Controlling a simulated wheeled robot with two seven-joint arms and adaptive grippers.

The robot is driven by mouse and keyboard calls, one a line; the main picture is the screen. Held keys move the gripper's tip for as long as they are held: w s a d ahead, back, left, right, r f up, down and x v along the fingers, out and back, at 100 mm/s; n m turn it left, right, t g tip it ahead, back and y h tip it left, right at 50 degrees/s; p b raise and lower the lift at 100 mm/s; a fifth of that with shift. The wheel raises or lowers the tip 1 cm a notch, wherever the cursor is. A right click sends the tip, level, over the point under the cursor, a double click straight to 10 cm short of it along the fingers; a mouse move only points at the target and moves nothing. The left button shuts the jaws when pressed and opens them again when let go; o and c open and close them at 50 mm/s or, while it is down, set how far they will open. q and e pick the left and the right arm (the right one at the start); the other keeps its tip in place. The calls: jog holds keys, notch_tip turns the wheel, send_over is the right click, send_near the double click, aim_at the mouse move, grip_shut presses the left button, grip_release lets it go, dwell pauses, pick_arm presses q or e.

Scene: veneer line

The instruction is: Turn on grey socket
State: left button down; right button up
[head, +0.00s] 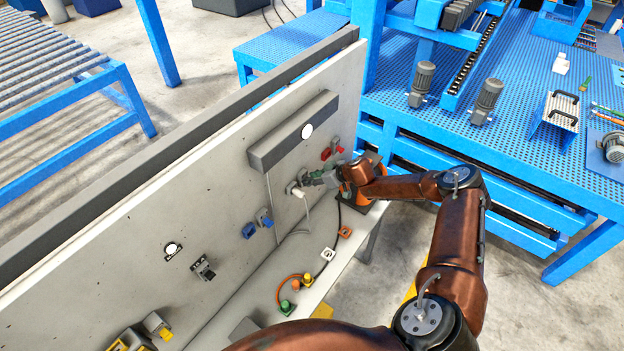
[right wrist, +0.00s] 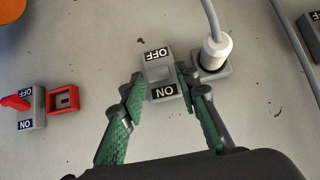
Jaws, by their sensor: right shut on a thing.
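The grey socket (right wrist: 211,66) is on the grey panel (head: 215,160), with a white plug (right wrist: 215,50) seated in it. The plug also shows in the head view (head: 298,190). Beside the socket is a grey switch (right wrist: 160,74) with OFF and ON labels, upside down in the right wrist view. My right gripper (right wrist: 160,80) has one green finger on each side of this switch and is shut on it. In the head view my right gripper (head: 320,179) reaches the panel and hides the switch. The rocker's position is unclear. My left gripper is not in view.
A red switch (right wrist: 29,105) and red socket (right wrist: 63,98) sit to the left in the wrist view. A blue socket (head: 265,217) is on the panel. A dark grey bar (head: 293,130) sticks out above. Coloured plugs (head: 308,280) lie on the ledge below.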

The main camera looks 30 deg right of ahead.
jog(key=shift+d, duration=0.1)
jog(key=o, duration=1.1)
jog(key=v, duration=1.2)
jog(key=shift+f, duration=0.1)
